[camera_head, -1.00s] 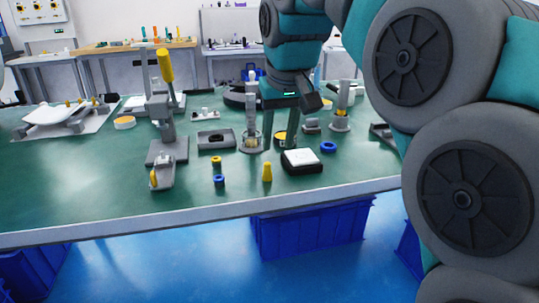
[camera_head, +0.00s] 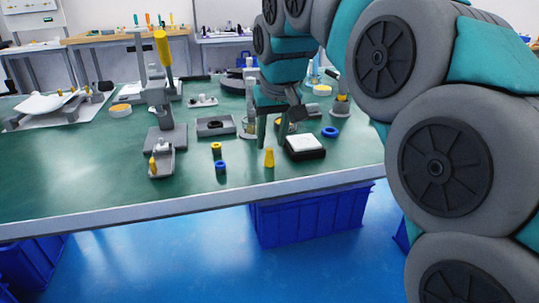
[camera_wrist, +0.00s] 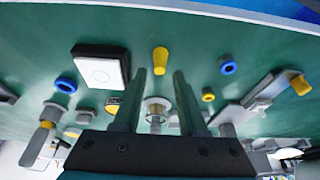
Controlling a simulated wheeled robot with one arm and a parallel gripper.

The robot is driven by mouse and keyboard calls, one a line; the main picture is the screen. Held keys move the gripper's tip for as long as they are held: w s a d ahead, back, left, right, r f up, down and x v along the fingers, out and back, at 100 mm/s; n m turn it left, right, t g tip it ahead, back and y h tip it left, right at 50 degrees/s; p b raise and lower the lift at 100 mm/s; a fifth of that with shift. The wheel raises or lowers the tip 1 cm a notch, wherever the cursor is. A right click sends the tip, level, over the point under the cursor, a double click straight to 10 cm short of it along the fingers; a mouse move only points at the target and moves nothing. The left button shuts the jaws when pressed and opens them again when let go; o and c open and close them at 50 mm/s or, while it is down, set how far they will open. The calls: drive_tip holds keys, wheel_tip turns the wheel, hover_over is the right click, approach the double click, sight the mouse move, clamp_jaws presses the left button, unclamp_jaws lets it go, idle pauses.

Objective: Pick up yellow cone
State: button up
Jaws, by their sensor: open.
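The small yellow cone (camera_head: 269,157) stands upright on the green table (camera_head: 75,175) near its front edge. It also shows in the wrist view (camera_wrist: 160,60), just beyond the fingertips and between their lines. My gripper (camera_head: 270,143) is open and empty above the table, its two fingers pointing down. In the head view the fingers are close behind the cone. In the wrist view the fingers (camera_wrist: 160,74) stand apart with the cone not between the pads.
A black box with a white top (camera_head: 305,147) stands just right of the cone. A blue ring (camera_head: 330,132) lies further right. Small yellow-topped (camera_head: 216,150) and blue-topped (camera_head: 221,168) parts stand to the left. A grey press with a yellow handle (camera_head: 163,52) rises further left.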

sight(270, 150)
drive_tip(key=shift+x, duration=1.15)
drive_tip(key=shift+c, duration=0.7)
drive_tip(key=c, duration=0.4)
clamp_jaws()
drive_tip(key=shift+r, duration=0.1)
wheel_tip(270, 150, up, 6)
drive_tip(key=shift+w+r+p, duration=0.1)
drive_tip(key=shift+r+p, duration=0.05)
drive_tip(key=shift+p, duration=0.65)
drive_tip(key=shift+r, duration=0.3)
